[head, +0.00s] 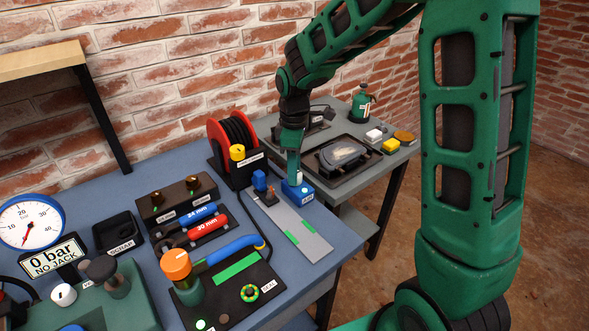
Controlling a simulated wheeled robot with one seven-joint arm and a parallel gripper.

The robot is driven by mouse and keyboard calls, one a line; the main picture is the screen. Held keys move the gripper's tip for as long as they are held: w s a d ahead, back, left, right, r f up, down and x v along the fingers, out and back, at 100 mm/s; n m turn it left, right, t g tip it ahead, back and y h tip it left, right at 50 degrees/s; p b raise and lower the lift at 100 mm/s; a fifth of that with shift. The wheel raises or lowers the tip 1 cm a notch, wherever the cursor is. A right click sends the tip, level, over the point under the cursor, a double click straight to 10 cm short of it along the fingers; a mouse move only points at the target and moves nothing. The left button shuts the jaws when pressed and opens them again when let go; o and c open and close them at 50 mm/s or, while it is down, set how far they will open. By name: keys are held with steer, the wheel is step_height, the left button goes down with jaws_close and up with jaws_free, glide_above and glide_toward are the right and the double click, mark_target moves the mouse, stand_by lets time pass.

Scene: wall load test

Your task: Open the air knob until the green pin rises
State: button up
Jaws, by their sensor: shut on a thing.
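The air unit (300,194) is a small blue block with a label that seems to read AIR, at the right end of the blue bench. My gripper (297,175) points down onto the top of this block. It is shut on the air knob, which is mostly hidden between the fingers; a small pale part shows there. A small pale spot shows on the block's top. I cannot tell whether it is the green pin or how high it stands.
A grey plate (288,222) with green patches lies in front of the block. A red hose reel (232,145) stands behind left. An orange knob (176,264), a gauge (30,221) and a 0 bar display (55,255) stand left. A grey table (346,200) adjoins on the right.

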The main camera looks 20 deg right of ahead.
steer(key=shift+w+d+r, duration=0.15)
steer(key=shift+w+d, duration=0.15)
steer(key=shift+d, duration=0.05)
steer(key=o, duration=0.9)
steer(key=shift+c, duration=0.2)
steer(key=shift+o, duration=0.9)
steer(key=shift+s+a, duration=0.1)
step_height(320, 180, up, 11)
steer(key=shift+f, duration=0.2)
